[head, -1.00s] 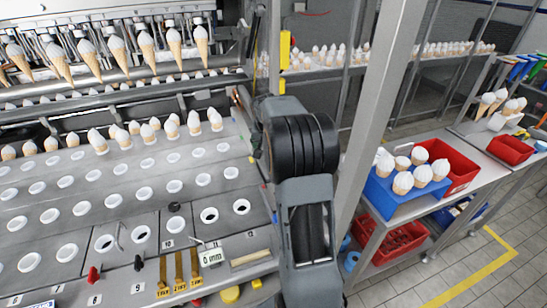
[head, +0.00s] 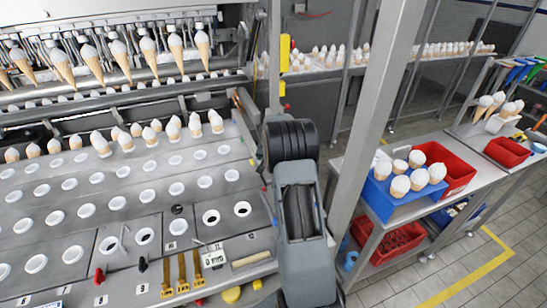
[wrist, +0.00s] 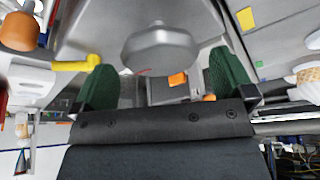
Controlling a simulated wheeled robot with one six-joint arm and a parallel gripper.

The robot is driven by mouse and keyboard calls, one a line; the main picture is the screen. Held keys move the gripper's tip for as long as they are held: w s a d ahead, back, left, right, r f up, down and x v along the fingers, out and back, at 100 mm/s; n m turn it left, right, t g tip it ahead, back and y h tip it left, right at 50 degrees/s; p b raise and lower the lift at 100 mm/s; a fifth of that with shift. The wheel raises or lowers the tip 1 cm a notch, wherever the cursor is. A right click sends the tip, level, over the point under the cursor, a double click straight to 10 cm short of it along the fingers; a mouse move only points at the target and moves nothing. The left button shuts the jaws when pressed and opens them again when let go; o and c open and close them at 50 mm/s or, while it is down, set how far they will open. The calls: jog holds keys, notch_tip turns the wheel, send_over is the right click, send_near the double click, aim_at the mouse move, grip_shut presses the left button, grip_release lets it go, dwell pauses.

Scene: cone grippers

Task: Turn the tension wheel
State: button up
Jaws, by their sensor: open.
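A grey, faceted round knob (wrist: 160,48), which looks like the tension wheel, is in the wrist view just beyond my fingers. My gripper (wrist: 160,68) is open, with one green finger pad left of the wheel and one right of it. I see no contact, and the gap in depth is hard to judge. In the head view my arm covers the middle of the picture. My fingers are hidden there, and I cannot make out the wheel.
The cone machine's perforated plate (head: 130,190) fills the left. A grey post (head: 365,120) stands right of my arm. Beyond it, a table holds a blue box (head: 385,197) of cones and a red bin (head: 458,170). A yellow handle (wrist: 77,64) is near my left finger.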

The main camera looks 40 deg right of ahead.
jog(key=shift+w+d+f, duration=0.15)
jog(key=shift+w+f, duration=0.05)
jog(key=shift+f, duration=0.35)
jog(key=c, duration=0.8)
jog(key=shift+n, duration=0.3)
